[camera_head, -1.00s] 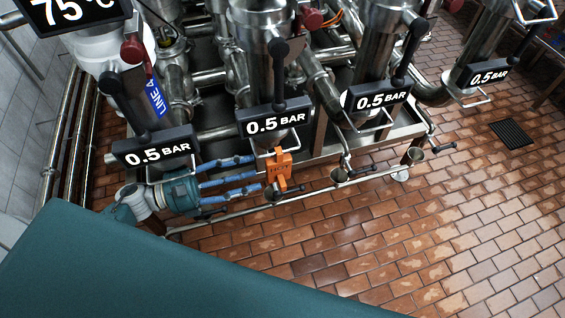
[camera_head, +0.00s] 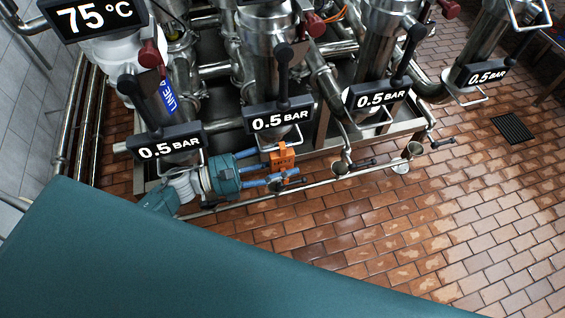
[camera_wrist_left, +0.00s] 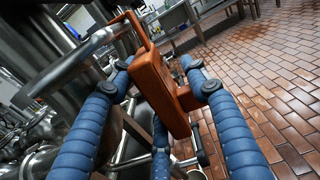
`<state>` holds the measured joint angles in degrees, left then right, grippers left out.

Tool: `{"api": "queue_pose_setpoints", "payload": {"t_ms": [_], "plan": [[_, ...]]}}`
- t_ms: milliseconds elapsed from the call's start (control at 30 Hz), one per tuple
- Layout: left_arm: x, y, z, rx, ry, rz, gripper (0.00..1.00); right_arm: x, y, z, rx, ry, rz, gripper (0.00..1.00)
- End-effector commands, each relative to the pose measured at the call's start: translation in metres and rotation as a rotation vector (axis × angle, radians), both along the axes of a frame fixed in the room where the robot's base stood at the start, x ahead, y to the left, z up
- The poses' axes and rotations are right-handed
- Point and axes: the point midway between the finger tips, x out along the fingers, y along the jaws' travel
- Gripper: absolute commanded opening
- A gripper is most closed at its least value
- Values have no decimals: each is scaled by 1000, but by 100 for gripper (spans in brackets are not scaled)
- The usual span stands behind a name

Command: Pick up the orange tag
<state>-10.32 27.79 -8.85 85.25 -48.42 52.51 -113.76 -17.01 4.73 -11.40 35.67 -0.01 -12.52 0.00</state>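The orange tag (camera_head: 282,156) hangs at the front of the pipework, below the second 0.5 BAR display from the left. In the left wrist view the tag (camera_wrist_left: 160,85) is a thick orange block, its loop hooked over a metal bar (camera_wrist_left: 85,55). My left gripper (camera_head: 278,170) comes in from the left, its blue fingers reaching the tag. In the left wrist view these fingers (camera_wrist_left: 160,88) are spread, one on each side of the tag and one below. They look open around it; contact is not clear. My right gripper is not in view.
Several steel valve columns with black handles and displays (camera_head: 278,118) stand behind the tag. The tiled floor (camera_head: 400,240) at the front right is clear.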

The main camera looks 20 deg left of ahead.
Motion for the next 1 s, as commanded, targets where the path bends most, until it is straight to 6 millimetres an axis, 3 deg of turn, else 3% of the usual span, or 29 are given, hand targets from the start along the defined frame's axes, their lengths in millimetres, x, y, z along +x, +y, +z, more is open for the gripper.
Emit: {"api": "queue_pose_setpoints", "payload": {"t_ms": [33,200,567,800,1000], "plan": [[0,0,0,0,0,0,33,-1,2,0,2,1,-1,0],[0,0,0,0,0,0,0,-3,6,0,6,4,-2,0],[0,0,1,-1,-1,0,0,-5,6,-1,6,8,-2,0],[-1,0,14,0,-2,-2,0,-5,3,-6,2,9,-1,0],[-33,-21,13,-4,4,-3,0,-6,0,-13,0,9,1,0]]}}
